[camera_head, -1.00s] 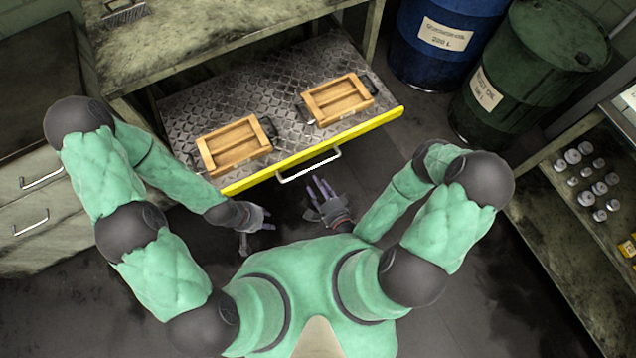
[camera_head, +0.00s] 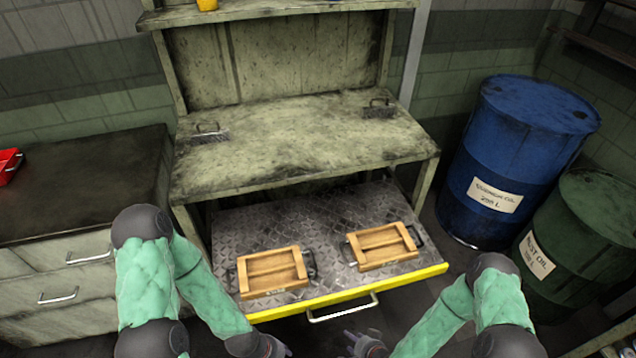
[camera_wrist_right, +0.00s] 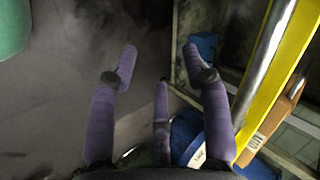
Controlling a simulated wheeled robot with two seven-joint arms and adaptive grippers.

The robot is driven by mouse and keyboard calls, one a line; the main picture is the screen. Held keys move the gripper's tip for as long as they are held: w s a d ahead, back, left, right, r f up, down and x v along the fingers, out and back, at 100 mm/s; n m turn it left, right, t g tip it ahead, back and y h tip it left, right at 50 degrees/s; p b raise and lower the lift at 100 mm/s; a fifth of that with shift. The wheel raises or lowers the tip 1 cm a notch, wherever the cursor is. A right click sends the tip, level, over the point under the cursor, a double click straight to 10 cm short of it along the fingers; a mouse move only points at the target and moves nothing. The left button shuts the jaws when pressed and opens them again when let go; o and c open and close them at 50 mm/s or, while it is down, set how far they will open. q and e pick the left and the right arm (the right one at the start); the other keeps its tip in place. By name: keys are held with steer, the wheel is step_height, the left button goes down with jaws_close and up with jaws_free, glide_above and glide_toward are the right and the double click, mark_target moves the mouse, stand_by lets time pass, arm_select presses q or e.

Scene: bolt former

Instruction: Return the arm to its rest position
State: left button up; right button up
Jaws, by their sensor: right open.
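My right gripper (camera_head: 362,342) is low in the head view, in front of the open drawer's silver handle (camera_head: 343,308). In the right wrist view its purple fingers (camera_wrist_right: 158,80) are spread with nothing between them. My left gripper (camera_head: 272,346) is at the bottom edge of the head view, left of the right one; its fingers are mostly cut off. The drawer (camera_head: 330,215) is pulled out, with a yellow front edge. Two wooden frames with dark handles, a left one (camera_head: 272,273) and a right one (camera_head: 382,246), lie in it.
The workbench (camera_head: 300,135) stands above the drawer, with two brushes on top. A blue drum (camera_head: 500,150) and a green drum (camera_head: 580,230) stand at the right. A grey cabinet (camera_head: 70,200) with a red bin (camera_head: 10,165) is at the left.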

steer(key=s+a+r+n+g, duration=0.1)
steer(key=s+r+n+g, duration=0.4)
steer(key=s+r+g, duration=0.1)
steer(key=shift+s+a+r+n+p, duration=0.3)
steer(key=shift+s+a+r+p, duration=0.25)
steer(key=shift+s, duration=0.35)
